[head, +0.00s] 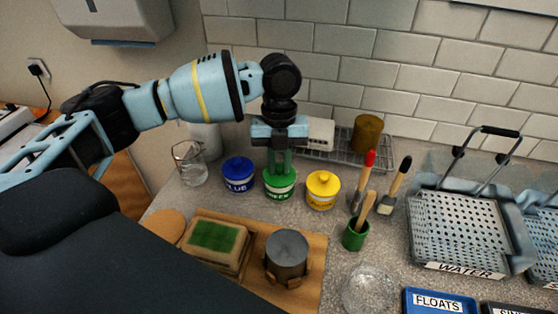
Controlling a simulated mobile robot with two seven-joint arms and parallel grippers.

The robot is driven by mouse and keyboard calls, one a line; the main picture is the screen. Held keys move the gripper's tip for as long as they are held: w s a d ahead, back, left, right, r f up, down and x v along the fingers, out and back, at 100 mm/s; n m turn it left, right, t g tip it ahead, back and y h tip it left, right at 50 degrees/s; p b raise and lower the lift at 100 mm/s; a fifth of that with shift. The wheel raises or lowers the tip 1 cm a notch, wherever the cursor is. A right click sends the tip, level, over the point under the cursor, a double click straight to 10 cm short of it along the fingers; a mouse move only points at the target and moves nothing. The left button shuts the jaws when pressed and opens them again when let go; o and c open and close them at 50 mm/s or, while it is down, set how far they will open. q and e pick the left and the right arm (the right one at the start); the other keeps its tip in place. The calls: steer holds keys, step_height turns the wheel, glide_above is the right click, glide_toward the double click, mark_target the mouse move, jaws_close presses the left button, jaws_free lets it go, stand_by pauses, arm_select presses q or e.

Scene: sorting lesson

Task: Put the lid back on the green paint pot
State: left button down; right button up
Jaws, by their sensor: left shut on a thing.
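The green paint pot (280,190) stands on the grey speckled counter between the blue pot (239,178) and the yellow pot (322,192). My left gripper (279,168) points straight down over the green pot, shut on the green lid (279,176). The lid is at the pot's mouth, largely hidden by the fingers. I cannot tell whether it is fully seated or slightly above the rim. My right gripper is not in view.
A glass beaker (190,165) stands left of the pots. A green cup (355,235) with brushes is at the right. A wooden board (312,270) with a sponge (215,240) and a grey cylinder (287,252) lies in front. A wire basket (460,270) is far right.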

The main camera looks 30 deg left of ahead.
arm_select(q)
steer(key=c, duration=0.8)
jaws_free()
steer(key=shift+o, duration=0.2)
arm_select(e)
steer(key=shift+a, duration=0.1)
arm_select(q)
steer(key=shift+r, duration=0.15)
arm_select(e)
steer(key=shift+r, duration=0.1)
arm_select(q)
steer(key=shift+r+p, duration=0.5)
steer(key=shift+r, duration=0.6)
steer(key=shift+r+p, duration=0.65)
steer(key=shift+r, duration=1.6)
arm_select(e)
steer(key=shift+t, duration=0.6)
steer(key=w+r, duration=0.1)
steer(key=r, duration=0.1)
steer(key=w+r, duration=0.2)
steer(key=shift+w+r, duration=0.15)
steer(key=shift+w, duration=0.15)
arm_select(q)
steer(key=shift+c, duration=0.3)
